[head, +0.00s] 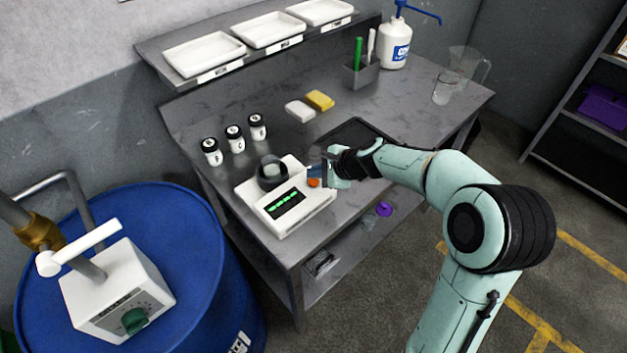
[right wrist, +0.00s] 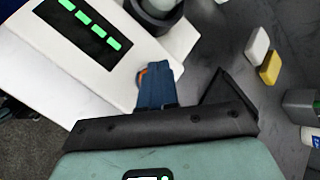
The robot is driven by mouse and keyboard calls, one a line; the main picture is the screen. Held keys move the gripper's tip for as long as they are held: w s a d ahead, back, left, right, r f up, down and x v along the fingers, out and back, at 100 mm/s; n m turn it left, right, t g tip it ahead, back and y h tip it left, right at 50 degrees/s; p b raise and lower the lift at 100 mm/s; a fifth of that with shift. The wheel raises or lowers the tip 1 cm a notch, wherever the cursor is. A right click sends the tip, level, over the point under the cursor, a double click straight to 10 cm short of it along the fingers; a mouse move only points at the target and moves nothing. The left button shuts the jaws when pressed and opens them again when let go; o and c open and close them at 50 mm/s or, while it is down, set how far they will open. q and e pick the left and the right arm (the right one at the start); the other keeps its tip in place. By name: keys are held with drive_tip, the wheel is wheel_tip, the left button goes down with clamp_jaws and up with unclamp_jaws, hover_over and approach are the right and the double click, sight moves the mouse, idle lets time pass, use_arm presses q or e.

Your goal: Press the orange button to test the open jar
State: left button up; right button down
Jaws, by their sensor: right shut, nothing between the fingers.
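The white tester (head: 268,215) stands at the table's near left corner, with a lit green display (head: 285,204). A dark round well (head: 272,172) on its top holds a small round pale thing, perhaps the open jar; its details are too small to tell. The orange button (head: 313,183) is on the tester's right side. My right gripper (head: 314,171) is shut and empty, its blue fingertips right at the button. In the right wrist view the fingertips (right wrist: 153,84) cover most of the orange button (right wrist: 140,74); I cannot tell whether they touch it. My left gripper is out of view.
Several lidded jars (head: 234,139) stand behind the tester. A white and a yellow block (head: 320,100), a pen holder (head: 360,75) and a pump bottle (head: 395,45) stand farther back. A blue drum (head: 190,240) is at left.

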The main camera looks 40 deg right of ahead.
drive_tip(key=shift+f, duration=0.1)
idle(0.7)
drive_tip(key=shift+f+b, duration=0.35)
drive_tip(key=shift+f+b, duration=0.35)
drive_tip(key=shift+f, duration=0.05)
idle(0.6)
idle(0.4)
drive_tip(key=shift+r+p, duration=0.7)
drive_tip(key=shift+r, duration=0.1)
